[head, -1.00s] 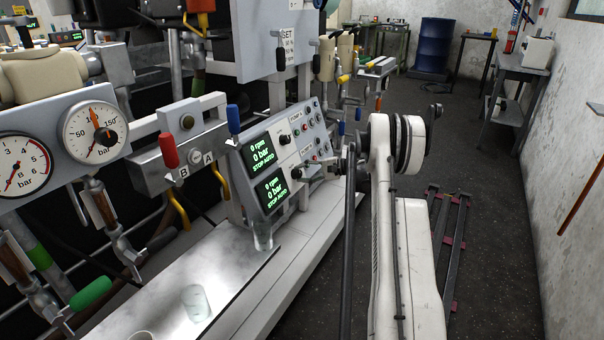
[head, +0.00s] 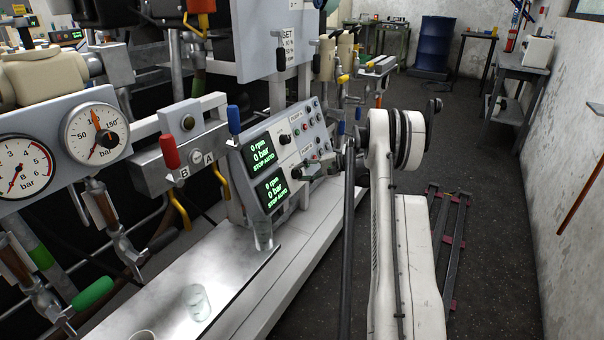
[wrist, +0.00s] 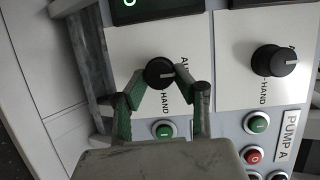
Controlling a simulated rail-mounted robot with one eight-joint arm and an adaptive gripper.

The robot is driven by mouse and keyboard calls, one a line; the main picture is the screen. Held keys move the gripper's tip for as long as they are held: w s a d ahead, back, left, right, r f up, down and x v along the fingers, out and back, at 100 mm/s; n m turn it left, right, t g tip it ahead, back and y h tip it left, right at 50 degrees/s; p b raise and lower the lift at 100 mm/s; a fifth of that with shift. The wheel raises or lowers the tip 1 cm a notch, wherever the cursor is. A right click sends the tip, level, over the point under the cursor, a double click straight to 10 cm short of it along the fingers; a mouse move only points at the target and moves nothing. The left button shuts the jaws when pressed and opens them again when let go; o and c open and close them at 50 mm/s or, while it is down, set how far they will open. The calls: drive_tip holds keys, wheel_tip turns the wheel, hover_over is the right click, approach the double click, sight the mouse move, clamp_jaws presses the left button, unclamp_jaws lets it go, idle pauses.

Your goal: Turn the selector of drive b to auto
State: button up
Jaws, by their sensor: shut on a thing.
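The selector of drive b (wrist: 160,72) is a round black knob with a white pointer mark on a white plate with AUTO and HAND lettering. In the wrist view its mark points right. My gripper (wrist: 160,80) is shut on this knob, with one green-grey finger at each side. The fingers partly cover the lettering. In the head view my gripper (head: 308,171) is at the lower selector, beside the lower green display (head: 271,188). The display's small text is hard to read surely.
A matching black knob (wrist: 275,60) sits to the right, above the PUMP A label (wrist: 290,137). Green and red push buttons (wrist: 253,155) are close by. A glass (head: 262,233) stands below the panel. The floor on the right is mostly open around a low rail frame (head: 448,245).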

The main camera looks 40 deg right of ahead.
drive_tip(key=o, duration=1.1)
drive_tip(key=shift+o, duration=0.2)
drive_tip(key=v, duration=1.2)
drive_tip(key=shift+r, duration=0.1)
